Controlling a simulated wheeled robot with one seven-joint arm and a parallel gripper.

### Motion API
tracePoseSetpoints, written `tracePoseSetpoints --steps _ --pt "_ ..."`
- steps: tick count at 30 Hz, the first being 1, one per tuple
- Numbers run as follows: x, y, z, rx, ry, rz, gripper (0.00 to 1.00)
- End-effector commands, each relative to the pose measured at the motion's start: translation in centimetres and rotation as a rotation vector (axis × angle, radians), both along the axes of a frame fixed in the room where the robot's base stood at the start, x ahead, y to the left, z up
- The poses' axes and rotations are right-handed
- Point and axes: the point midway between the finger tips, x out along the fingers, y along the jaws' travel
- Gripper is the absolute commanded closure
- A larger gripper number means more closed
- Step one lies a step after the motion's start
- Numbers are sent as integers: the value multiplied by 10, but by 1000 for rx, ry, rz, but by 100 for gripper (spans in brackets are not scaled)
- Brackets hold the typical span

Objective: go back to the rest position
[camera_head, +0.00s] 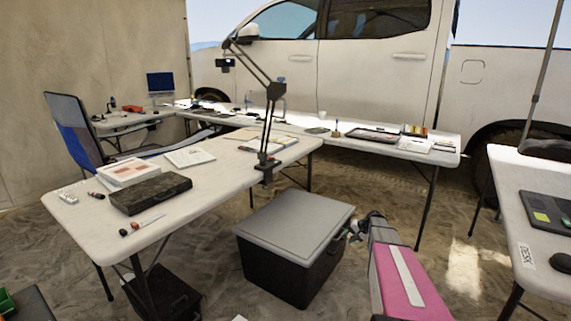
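My arm reaches in from the bottom right, with a pink and grey link nearest the camera. Its far end, where my gripper (355,231) seems to be, is a small dark shape beside the right edge of the grey-lidded black box (297,223). The fingers are too small and partly hidden by the arm, so I cannot tell whether they are open, shut or holding anything. The box stands on the sandy floor with its lid on. I cannot tell whether my gripper touches it.
A long table (445,157) stands behind, before a white truck (372,62). Sandy floor lies between.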

Motion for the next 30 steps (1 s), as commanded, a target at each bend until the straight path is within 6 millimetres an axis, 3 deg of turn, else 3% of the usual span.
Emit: tracePoseSetpoints --steps 1,6,10,15,18,21,30 --pt "-38 30 13 -45 18 44 62" --pt "-127 95 39 -218 85 183 62" --pt "-201 132 60 -365 127 286 62" --pt "-284 159 88 -547 163 396 62" --pt "-313 165 99 -622 173 437 62" --pt "-329 168 105 -667 178 459 62" --pt "-332 168 106 -687 182 468 62"
